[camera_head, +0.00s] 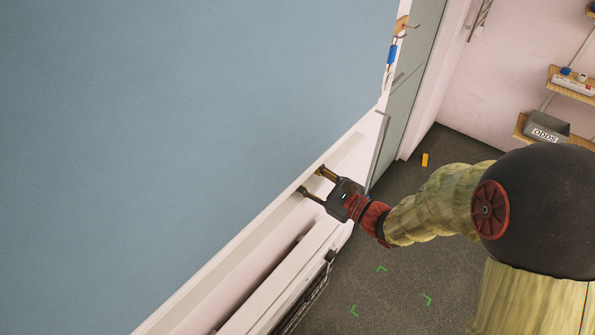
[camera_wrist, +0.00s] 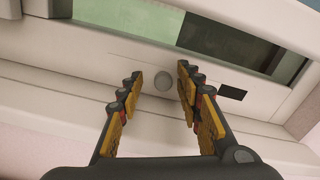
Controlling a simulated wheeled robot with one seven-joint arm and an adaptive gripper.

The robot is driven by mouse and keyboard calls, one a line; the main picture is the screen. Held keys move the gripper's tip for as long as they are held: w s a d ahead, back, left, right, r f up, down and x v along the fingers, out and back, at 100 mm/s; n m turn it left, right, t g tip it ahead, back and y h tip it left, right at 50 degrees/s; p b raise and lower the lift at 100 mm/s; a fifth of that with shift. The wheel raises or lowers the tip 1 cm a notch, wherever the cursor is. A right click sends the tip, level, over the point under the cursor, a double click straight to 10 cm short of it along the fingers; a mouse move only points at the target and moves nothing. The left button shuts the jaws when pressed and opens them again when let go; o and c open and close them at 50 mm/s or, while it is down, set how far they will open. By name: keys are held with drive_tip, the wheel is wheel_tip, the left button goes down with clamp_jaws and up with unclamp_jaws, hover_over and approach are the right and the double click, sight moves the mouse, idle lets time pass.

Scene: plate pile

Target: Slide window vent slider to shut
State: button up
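In the head view my gripper (camera_head: 311,181) reaches to the white ledge below a large blue panel, and the knob cannot be made out there.
The blue panel (camera_head: 180,110) fills the left of the head view, above the white ledge (camera_head: 240,248). A grey door (camera_head: 409,85) with a long handle stands beyond my gripper. Shelves with a grey box (camera_head: 545,127) hang at right. The dark floor (camera_head: 395,305) is mostly clear.

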drive_tip(key=v, duration=1.2)
idle(0.3)
